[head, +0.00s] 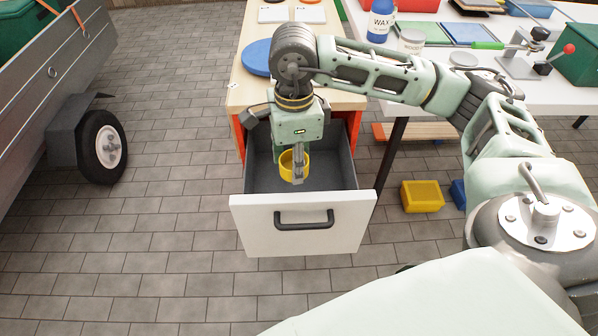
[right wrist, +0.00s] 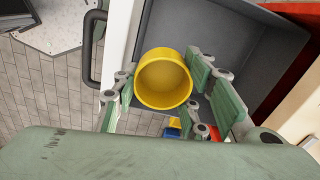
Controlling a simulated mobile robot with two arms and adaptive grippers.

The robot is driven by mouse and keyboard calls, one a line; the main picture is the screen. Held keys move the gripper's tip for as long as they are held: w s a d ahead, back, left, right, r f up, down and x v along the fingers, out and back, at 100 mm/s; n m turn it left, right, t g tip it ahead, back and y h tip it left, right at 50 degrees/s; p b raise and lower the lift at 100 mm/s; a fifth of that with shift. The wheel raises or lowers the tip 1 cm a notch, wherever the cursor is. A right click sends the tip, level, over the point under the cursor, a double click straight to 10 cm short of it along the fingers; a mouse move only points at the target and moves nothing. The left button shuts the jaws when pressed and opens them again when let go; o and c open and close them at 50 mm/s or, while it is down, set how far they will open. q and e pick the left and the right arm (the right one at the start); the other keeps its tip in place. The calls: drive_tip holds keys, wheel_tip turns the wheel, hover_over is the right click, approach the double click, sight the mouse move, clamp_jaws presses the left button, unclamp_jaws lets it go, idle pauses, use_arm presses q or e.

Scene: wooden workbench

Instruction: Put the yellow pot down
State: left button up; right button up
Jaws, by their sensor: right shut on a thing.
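The yellow pot (head: 287,169) is round and open at the top. It is held in my right gripper (head: 297,172), whose arm comes in from the right and points down into the open drawer (head: 305,222). In the right wrist view the pot (right wrist: 163,98) sits between the green-padded fingers, with its opening towards the camera and its inside empty. The grey drawer interior shows behind it. I cannot tell whether the pot touches the drawer floor. My left gripper is not in view.
The drawer has a white front with a dark handle (head: 304,225). A blue disc (head: 257,58) lies on the wooden bench above. A yellow box (head: 422,196) stands on the paved floor at right. A trailer wheel (head: 103,147) is at left. The drawer around the pot looks empty.

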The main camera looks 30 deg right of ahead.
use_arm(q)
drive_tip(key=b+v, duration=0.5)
use_arm(e)
drive_tip(key=f+m+b, duration=0.1)
drive_tip(key=f+m, duration=0.1)
drive_tip(key=f, duration=0.5)
drive_tip(key=d+f+m+b, duration=0.1)
drive_tip(key=f+m, duration=0.1)
drive_tip(key=f, duration=0.5)
drive_tip(key=w+d+f+m+b, duration=0.1)
drive_tip(key=f+m, duration=0.1)
drive_tip(key=f, duration=0.5)
drive_tip(key=shift+d, duration=0.15)
wheel_tip(320, 180, down, 4)
drive_tip(key=shift+f+b, duration=0.1)
drive_tip(key=shift+b, duration=0.65)
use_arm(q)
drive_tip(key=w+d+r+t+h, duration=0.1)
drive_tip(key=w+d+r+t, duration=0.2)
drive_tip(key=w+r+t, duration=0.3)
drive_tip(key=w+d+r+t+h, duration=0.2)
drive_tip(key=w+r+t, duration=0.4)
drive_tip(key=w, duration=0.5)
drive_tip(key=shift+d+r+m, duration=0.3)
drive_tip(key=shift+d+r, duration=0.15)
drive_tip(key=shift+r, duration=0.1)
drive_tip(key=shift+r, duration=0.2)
use_arm(e)
drive_tip(key=shift+f, duration=0.15)
